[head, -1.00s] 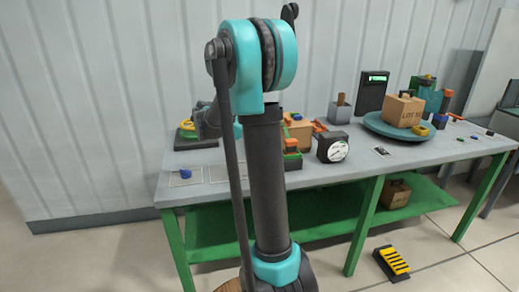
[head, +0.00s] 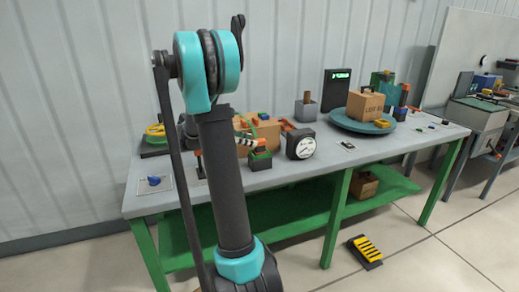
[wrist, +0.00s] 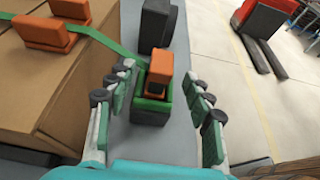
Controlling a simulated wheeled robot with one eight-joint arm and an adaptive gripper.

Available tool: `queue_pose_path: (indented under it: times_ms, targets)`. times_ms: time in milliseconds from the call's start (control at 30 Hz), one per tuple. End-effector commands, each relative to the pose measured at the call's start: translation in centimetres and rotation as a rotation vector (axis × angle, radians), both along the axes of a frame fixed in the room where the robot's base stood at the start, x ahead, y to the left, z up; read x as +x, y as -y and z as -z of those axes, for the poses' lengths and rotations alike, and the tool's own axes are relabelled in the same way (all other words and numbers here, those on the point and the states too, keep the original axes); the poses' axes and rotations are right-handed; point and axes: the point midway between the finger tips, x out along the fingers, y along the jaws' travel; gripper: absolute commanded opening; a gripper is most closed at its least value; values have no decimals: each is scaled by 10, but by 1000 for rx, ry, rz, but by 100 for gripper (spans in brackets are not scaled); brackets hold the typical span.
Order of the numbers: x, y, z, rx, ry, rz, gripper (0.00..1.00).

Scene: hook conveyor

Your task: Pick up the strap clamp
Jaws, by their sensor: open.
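An orange block (wrist: 158,66), which looks like the strap clamp, sits upright on a dark green and black stand (wrist: 151,108). A green strap (wrist: 105,42) runs from near it across a cardboard box. In the head view the orange block (head: 262,146) and its stand (head: 260,162) are at the table's middle, left of the dial gauge. My gripper (wrist: 165,78) is open, its fingers on either side of the block in the wrist view, with no contact visible. In the head view it shows partly behind my arm, close to the block.
The cardboard box (wrist: 80,85) with orange pieces is close on the left in the wrist view. A dial gauge (head: 301,144) stands right of the stand. A round blue turntable (head: 345,124) holds another box. Bare table (head: 290,178) lies in front.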

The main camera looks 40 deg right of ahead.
Motion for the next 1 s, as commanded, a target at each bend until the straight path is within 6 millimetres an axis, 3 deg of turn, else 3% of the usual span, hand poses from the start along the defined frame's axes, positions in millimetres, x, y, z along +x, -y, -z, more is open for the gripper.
queue_pose_path:
  times_ms: [167,500,767,1000]
  targets:
    - [-2,7,3,0,0,1,52]
    - [-13,46,18,0,0,3,52]
    - [-13,49,20,0,0,0,52]
    - [-13,49,20,0,0,0,22]
